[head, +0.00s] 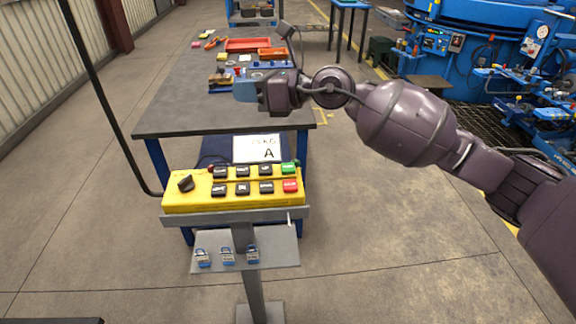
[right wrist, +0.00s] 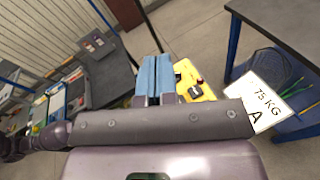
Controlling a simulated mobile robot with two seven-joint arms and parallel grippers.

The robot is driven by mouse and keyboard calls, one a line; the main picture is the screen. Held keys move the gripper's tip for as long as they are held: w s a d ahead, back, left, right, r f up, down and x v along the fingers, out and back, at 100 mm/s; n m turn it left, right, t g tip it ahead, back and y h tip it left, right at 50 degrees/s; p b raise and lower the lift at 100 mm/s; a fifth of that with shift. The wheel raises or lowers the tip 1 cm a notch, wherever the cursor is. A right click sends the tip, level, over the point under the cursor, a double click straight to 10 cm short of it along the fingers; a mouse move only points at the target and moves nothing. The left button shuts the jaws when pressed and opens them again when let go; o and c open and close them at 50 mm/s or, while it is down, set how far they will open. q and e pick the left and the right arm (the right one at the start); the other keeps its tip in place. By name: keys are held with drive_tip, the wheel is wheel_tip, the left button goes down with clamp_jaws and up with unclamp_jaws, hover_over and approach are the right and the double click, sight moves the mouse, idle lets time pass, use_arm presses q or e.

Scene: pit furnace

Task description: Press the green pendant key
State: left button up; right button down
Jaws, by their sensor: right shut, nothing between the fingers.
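The yellow pendant box (head: 205,196) stands on a grey post at the lower left of centre in the head view. Its two rows hold several black keys, and the green key (head: 289,168) is at the right end of the upper row. A red key (head: 290,186) sits directly below it. My right gripper (head: 241,90) is shut and empty, with blue fingers, and appears above the workbench, apart from the pendant. In the right wrist view the shut fingers (right wrist: 158,72) partly cover the yellow box (right wrist: 194,82); the green key cannot be made out there. My left gripper is not in view.
A dark workbench (head: 165,120) stands behind the pendant with red trays and tools. A white card marked A (head: 257,148) is behind the box. A small grey shelf (head: 275,252) with several padlocks is below it. Blue machinery (head: 480,45) stands at the right.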

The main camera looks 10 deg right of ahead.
drive_tip(key=w+d+f+n+t+h, duration=0.1)
drive_tip(key=w+d+f+n+h, duration=0.4)
drive_tip(key=d+f+h, duration=0.3)
wheel_tip(320, 180, down, 3)
drive_tip(key=shift+d+h, duration=0.15)
drive_tip(key=shift+h, duration=0.55)
